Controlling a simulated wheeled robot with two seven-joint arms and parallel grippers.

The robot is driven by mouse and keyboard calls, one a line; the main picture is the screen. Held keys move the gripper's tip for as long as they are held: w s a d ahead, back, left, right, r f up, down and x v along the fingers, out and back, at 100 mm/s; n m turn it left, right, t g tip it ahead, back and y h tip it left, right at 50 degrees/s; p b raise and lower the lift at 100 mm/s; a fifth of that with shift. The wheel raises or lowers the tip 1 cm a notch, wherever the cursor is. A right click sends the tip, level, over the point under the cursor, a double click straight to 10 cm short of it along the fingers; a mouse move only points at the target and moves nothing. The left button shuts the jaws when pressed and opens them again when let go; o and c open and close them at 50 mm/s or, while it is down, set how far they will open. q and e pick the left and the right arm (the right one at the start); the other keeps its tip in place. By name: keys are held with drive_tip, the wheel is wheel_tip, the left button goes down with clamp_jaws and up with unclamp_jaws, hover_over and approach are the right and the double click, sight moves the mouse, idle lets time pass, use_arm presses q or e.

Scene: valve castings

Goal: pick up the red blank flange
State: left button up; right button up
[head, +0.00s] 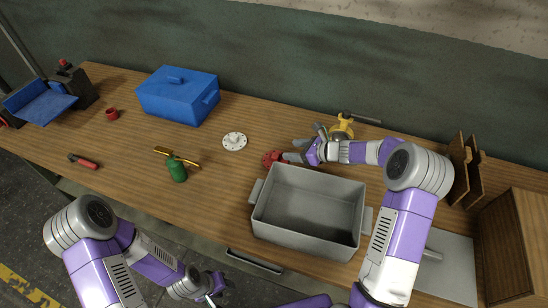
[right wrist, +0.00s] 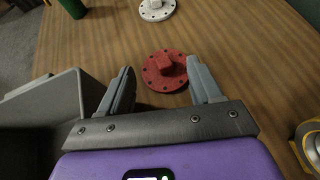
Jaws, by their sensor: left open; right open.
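The red blank flange (head: 269,158) lies on the wooden table behind the grey bin in the head view. It is a round red disc with bolt holes and a raised block in its middle. In the right wrist view the red blank flange (right wrist: 165,70) lies just beyond and between the fingertips. My right gripper (head: 296,150) is open and empty beside the flange; its two fingers (right wrist: 160,78) stand apart in the right wrist view. My left gripper (head: 214,289) is low in front of the table, away from the flange, and open.
The grey bin (head: 265,206) stands close in front of the flange. A white flange (head: 235,141), a green and brass valve (head: 177,170), a blue toolbox (head: 178,95) and a red ring (head: 112,114) are to the left. A yellow valve (head: 342,128) stands behind my right gripper.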

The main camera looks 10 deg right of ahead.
approach(277, 156)
drive_tip(key=shift+x, duration=4.6)
clamp_jaws()
drive_tip(key=shift+r, duration=0.1)
